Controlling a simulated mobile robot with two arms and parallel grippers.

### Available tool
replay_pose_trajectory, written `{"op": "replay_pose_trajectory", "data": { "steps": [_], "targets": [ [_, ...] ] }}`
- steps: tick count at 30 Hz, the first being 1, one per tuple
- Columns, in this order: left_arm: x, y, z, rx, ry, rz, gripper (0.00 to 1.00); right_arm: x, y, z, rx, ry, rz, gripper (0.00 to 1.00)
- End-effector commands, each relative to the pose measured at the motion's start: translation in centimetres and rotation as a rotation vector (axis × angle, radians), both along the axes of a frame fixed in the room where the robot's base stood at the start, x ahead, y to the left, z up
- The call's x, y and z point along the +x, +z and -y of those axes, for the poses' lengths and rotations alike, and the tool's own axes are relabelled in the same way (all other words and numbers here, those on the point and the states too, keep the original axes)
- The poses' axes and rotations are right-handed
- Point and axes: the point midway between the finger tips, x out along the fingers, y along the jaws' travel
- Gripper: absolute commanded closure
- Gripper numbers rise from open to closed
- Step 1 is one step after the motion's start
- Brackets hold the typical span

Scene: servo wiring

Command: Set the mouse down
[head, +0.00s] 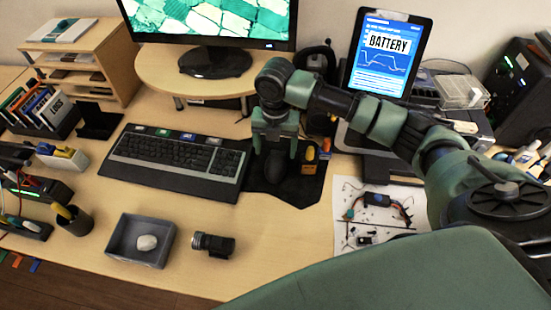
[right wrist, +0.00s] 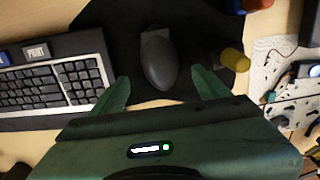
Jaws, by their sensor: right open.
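The mouse (right wrist: 158,62) is dark grey and lies on the black mouse pad (right wrist: 200,22), to the right of the keyboard. In the head view the mouse (head: 275,164) shows below my right gripper (head: 276,150), partly covered by it. In the right wrist view my right gripper (right wrist: 162,88) is open, with one green finger on each side of the near end of the mouse and a gap on both sides. Whether the fingers reach down to the pad is hard to tell. My left gripper is in neither view.
The keyboard (head: 178,160) is left of the pad. A yellow-capped item (right wrist: 232,62) stands on the pad's right side, close to the right finger. A paper with wiring (head: 375,215) lies farther right. A grey tray (head: 122,232) and a black cylindrical device (head: 212,245) stand in front.

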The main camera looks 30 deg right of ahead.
Motion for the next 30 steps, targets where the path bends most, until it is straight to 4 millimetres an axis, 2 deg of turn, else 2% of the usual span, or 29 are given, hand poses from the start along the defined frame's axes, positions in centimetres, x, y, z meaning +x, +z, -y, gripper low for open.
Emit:
{"op": "replay_pose_trajectory", "data": {
  "steps": [3,9,30],
  "targets": [
    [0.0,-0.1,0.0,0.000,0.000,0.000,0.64,0.0,2.3,0.0,-0.001,0.000,0.003,0.24],
    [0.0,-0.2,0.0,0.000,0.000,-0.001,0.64,0.0,4.3,0.0,-0.001,-0.001,0.001,0.24],
    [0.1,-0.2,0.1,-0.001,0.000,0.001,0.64,0.0,4.6,0.0,0.000,0.000,-0.001,0.24]
  ]
}}
